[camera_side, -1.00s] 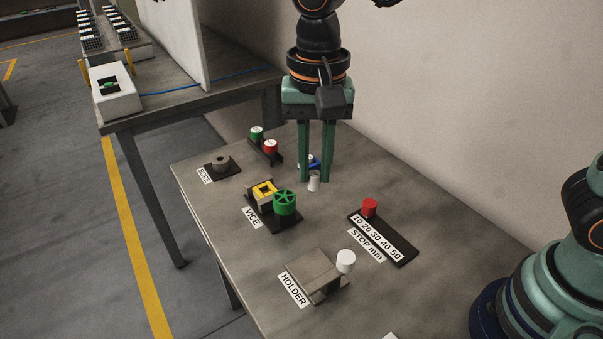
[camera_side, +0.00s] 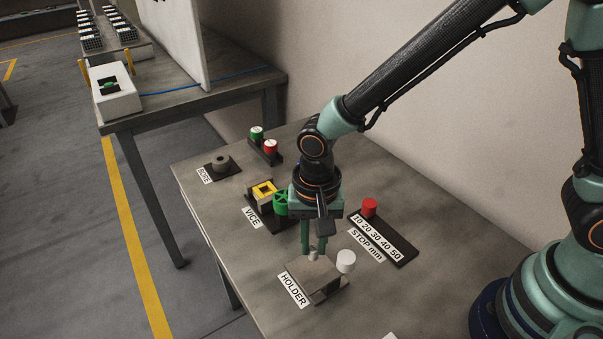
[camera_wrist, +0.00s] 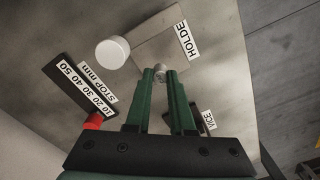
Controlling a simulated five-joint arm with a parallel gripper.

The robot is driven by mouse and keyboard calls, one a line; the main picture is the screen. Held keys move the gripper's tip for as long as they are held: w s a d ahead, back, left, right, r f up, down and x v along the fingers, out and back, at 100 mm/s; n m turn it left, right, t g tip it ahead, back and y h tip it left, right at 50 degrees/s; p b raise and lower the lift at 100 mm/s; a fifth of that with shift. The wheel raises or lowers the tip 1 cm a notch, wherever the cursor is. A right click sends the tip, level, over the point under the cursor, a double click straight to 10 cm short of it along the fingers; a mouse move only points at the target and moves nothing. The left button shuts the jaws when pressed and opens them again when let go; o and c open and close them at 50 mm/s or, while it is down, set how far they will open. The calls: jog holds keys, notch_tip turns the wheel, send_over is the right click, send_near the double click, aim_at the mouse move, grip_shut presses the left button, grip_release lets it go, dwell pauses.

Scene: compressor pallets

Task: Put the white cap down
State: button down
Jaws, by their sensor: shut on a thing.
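The stop block (camera_side: 400,253) with a red knob (camera_side: 369,207) lies behind right. The vice's green handwheel (camera_side: 281,204) is partly hidden by my wrist.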

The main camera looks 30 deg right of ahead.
aim_at(313, 248)
jog(key=shift+f, duration=1.7)
jog(key=shift+f, duration=0.15)
jog(key=c, duration=0.8)
grip_release()
notch_tip(313, 248, up, 12)
jog(key=s+d+r+n+t, duration=0.1)
jog(key=d+r+n+t, duration=0.1)
jog(key=d, duration=0.5)
jog(key=s+d+r+n+t, duration=0.1)
jog(key=d+r+n, duration=0.1)
jog(key=d+r, duration=0.3)
jog(key=d+r+n+t, duration=0.2)
jog(key=d+r, duration=0.2)
jog(key=d, duration=0.5)
jog(key=shift+s+n+t, duration=0.3)
jog(key=shift+s+n, duration=0.1)
